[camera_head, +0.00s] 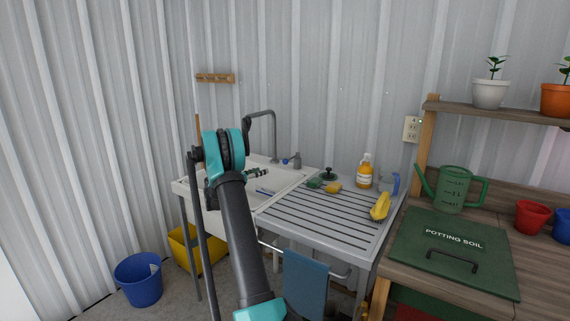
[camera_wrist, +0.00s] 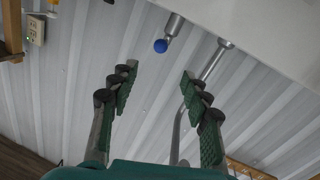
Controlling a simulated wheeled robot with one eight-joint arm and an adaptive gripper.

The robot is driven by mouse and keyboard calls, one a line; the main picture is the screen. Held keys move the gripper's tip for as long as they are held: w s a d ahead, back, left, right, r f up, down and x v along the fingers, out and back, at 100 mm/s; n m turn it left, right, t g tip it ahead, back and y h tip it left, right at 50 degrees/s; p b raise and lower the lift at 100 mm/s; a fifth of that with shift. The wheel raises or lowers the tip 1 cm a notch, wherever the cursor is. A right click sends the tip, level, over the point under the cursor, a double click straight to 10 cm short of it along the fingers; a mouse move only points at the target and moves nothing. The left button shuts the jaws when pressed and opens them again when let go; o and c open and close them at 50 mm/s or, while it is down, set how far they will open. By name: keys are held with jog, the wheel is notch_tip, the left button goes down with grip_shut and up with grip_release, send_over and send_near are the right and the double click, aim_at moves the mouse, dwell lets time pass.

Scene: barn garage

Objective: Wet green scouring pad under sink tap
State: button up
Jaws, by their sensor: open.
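The green scouring pad (camera_head: 315,183) lies on the slatted metal drainboard (camera_head: 295,222), beside a yellow sponge (camera_head: 333,188). The sink (camera_head: 228,208) is to its left, with a tall grey tap (camera_head: 273,125) behind it. The tap also shows in the wrist view (camera_wrist: 180,125), with a blue knob (camera_wrist: 160,46) on a lever (camera_wrist: 174,26). My gripper (camera_wrist: 158,88) is open with nothing between its fingers. In the head view it is partly hidden by my arm, over the sink and left of the pad.
A dark green knobbed item (camera_head: 328,173), an orange soap bottle (camera_head: 364,171), a clear jug (camera_head: 389,183) and yellow bananas or gloves (camera_head: 380,207) stand on the drainboard. A blue towel (camera_head: 305,285) hangs in front. A blue bucket (camera_head: 138,279) is on the floor.

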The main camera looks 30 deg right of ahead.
aim_at(285, 161)
jog(key=w+d, duration=0.1)
jog(key=d, duration=0.5)
jog(key=w+d, duration=0.1)
jog(key=d, duration=0.4)
jog(key=w+d, duration=0.2)
jog(key=d, duration=0.4)
jog(key=shift+d, duration=0.3)
grip_shut()
